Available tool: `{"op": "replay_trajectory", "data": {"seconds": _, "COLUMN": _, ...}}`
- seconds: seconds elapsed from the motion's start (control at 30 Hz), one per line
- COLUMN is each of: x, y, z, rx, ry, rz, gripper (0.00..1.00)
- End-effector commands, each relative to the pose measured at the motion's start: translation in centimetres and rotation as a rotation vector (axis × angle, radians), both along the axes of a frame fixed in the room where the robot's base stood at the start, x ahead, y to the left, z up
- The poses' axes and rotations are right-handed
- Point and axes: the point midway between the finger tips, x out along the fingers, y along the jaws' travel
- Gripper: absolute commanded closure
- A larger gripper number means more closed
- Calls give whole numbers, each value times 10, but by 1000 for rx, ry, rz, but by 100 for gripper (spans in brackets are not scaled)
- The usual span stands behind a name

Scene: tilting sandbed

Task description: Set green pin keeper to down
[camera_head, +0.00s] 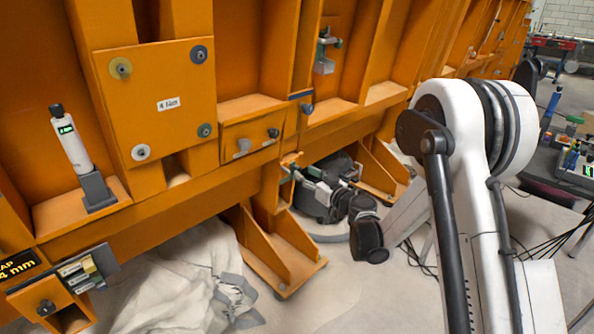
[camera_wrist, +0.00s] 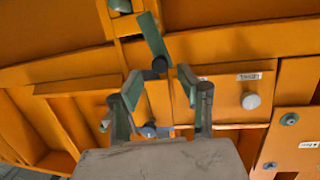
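A flat green bar (camera_wrist: 154,36), which looks like the green pin keeper, shows at the top middle of the wrist view. It runs from a dark round knob (camera_wrist: 159,65) towards the picture's top edge, slightly tilted. I cannot pick the bar out clearly in the head view. My gripper (camera_wrist: 160,92) is open and empty, with its green-padded fingers on either side of the knob's line in the picture. Contact is not visible. In the head view my gripper (camera_head: 291,170) is near the lower orange beam, partly in front of it.
A small orange panel (camera_head: 256,138) with a pale knob (camera_head: 243,146) is beside the gripper. A larger knobbed panel (camera_head: 157,88) stands left. A grey clamp (camera_head: 325,52) is above. A white sheet (camera_head: 185,285) lies on the floor below.

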Motion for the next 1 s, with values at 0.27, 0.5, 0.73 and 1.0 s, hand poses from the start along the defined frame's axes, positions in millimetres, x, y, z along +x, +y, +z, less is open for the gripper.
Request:
{"op": "replay_trajectory", "data": {"seconds": 0.27, "x": 31, "y": 26, "z": -1, "rx": 0, "ry": 0, "rz": 2, "gripper": 64}}
{"op": "replay_trajectory", "data": {"seconds": 0.5, "x": 39, "y": 33, "z": 0, "rx": 0, "ry": 0, "rz": 1, "gripper": 64}}
{"op": "replay_trajectory", "data": {"seconds": 0.73, "x": 40, "y": 33, "z": 0, "rx": 0, "ry": 0, "rz": 1, "gripper": 64}}
{"op": "replay_trajectory", "data": {"seconds": 1.0, "x": 40, "y": 33, "z": 0, "rx": 0, "ry": 0, "rz": 1, "gripper": 100}}
